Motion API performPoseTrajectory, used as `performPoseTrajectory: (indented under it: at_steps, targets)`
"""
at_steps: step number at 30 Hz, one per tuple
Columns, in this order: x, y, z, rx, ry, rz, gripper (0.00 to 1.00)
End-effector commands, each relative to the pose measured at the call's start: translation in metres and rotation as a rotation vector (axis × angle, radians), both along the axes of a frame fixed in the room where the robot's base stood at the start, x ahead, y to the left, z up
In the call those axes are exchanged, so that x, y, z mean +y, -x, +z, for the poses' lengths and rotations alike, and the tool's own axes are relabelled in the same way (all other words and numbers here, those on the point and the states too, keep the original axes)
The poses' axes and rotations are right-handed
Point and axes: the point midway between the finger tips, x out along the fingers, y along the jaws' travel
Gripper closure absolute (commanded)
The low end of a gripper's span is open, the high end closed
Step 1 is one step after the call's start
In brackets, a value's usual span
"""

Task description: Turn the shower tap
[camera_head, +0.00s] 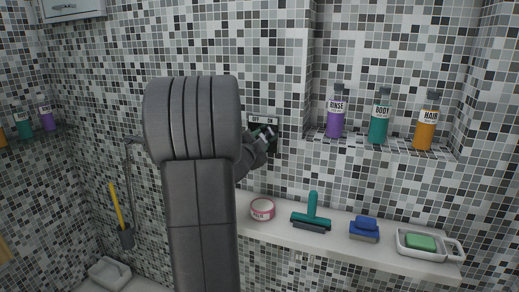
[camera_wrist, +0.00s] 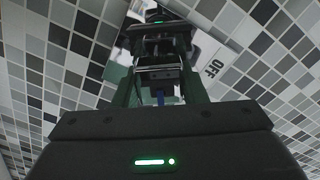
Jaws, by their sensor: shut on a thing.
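The shower tap's plate (camera_head: 263,120) is on the mosaic wall, just right of my arm in the head view, with a white label reading OFF at its left end. My gripper (camera_head: 264,137) is at the plate, just below the label, and is shut on the tap. In the wrist view my gripper (camera_wrist: 157,45) reaches toward the wall, and the OFF label (camera_wrist: 214,66) shows right of its fingers. The tap handle is mostly hidden by the fingers, so its exact angle cannot be told.
A ledge below holds a pink-and-white tin (camera_head: 262,209), a teal squeegee (camera_head: 311,214), a blue sponge (camera_head: 364,228) and a soap dish (camera_head: 424,252). Purple (camera_head: 336,115), teal (camera_head: 379,119) and orange (camera_head: 427,124) bottles stand in the niche at right.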

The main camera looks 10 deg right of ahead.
Motion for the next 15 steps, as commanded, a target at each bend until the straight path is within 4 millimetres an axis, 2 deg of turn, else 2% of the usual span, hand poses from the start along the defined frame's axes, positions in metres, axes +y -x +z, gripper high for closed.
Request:
performPoseTrajectory:
  at_steps: [6,15]
  targets:
    - [-0.0003,0.0005,-0.0039,-0.087,-0.130,-0.001,0.85]
    - [-0.0003,0.0003,-0.0028,-0.158,-0.236,0.000,0.85]
